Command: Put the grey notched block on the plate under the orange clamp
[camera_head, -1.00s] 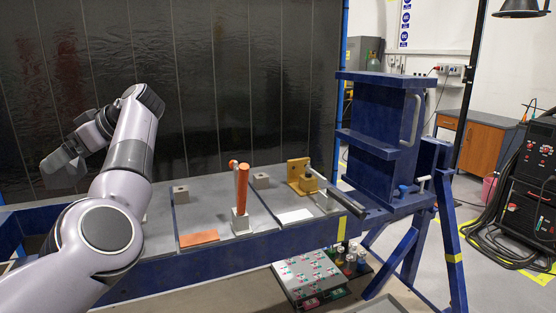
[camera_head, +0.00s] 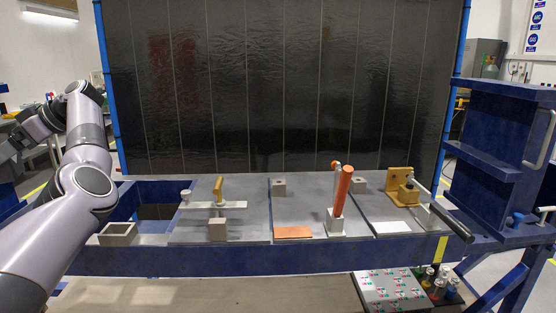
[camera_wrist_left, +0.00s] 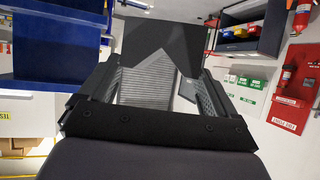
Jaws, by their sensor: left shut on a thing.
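My left gripper (camera_wrist_left: 160,90) is shut on a dark notched block (camera_wrist_left: 165,38), which sticks out past the fingers in the left wrist view. The block looks nearly black there, in shadow. In the head view my left gripper (camera_head: 22,138) is at the far left edge, raised and away from the jig, and the block is hard to make out. The orange clamp (camera_head: 342,192) stands with its thick handle upright on a light grey base. An orange pad (camera_head: 294,232) lies left of it on the grey plate (camera_head: 298,205). My right gripper is not in view.
A yellow-handled clamp (camera_head: 218,190) stands left, over a grey block (camera_head: 218,230). A yellow bracket clamp (camera_head: 400,182) and a white pad (camera_head: 392,228) are at right. A hollow grey block (camera_head: 118,234) sits at the left. A dark curtain (camera_head: 280,80) hangs behind.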

